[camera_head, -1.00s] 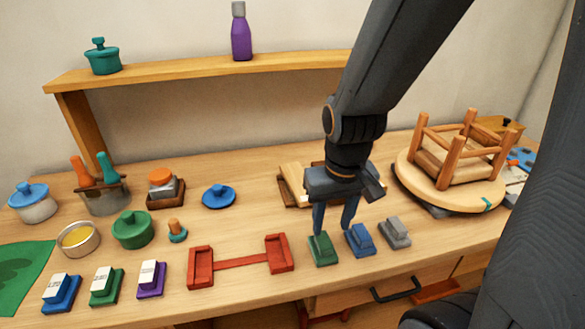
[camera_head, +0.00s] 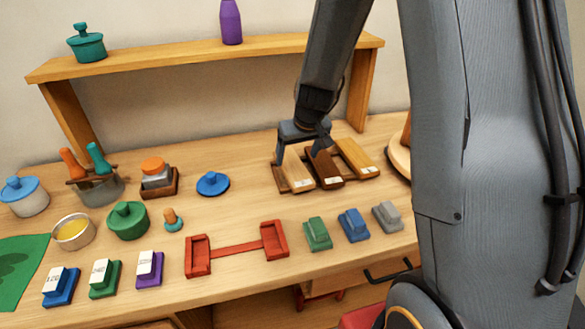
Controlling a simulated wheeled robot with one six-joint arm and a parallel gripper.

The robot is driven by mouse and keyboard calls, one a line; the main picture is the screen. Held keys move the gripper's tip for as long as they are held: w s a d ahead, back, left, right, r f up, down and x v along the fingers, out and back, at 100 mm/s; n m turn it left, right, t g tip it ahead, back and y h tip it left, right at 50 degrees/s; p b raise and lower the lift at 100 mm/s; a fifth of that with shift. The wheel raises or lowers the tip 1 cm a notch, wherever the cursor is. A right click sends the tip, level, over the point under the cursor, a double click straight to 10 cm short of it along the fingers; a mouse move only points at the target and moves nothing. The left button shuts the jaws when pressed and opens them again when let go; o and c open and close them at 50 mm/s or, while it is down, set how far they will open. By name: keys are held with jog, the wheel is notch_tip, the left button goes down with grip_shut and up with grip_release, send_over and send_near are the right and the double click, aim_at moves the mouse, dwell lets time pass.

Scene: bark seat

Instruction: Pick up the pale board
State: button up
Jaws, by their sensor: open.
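The pale board (camera_head: 297,174) lies tilted at the left of a row of three boards on the worktable. The dark brown board (camera_head: 325,168) is beside it in the middle, and the yellowish board (camera_head: 357,158) is at the right. My gripper (camera_head: 300,157) is open and points down over the back part of the pale board. Its left finger shows near the pale board's left side; the right finger is near the dark board. I cannot tell whether either finger touches. The gripper hides the back end of the pale board.
A wooden shelf (camera_head: 215,55) stands behind the boards, its right post (camera_head: 362,88) close to my arm. A blue lid (camera_head: 213,184) lies left of the boards. Green, blue and grey blocks (camera_head: 353,224) and a red holder (camera_head: 235,257) stand in front.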

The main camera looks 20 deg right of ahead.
aim_at(293, 165)
jog(key=x, duration=0.5)
jog(key=shift+a, duration=0.2)
jog(key=c, duration=1.3)
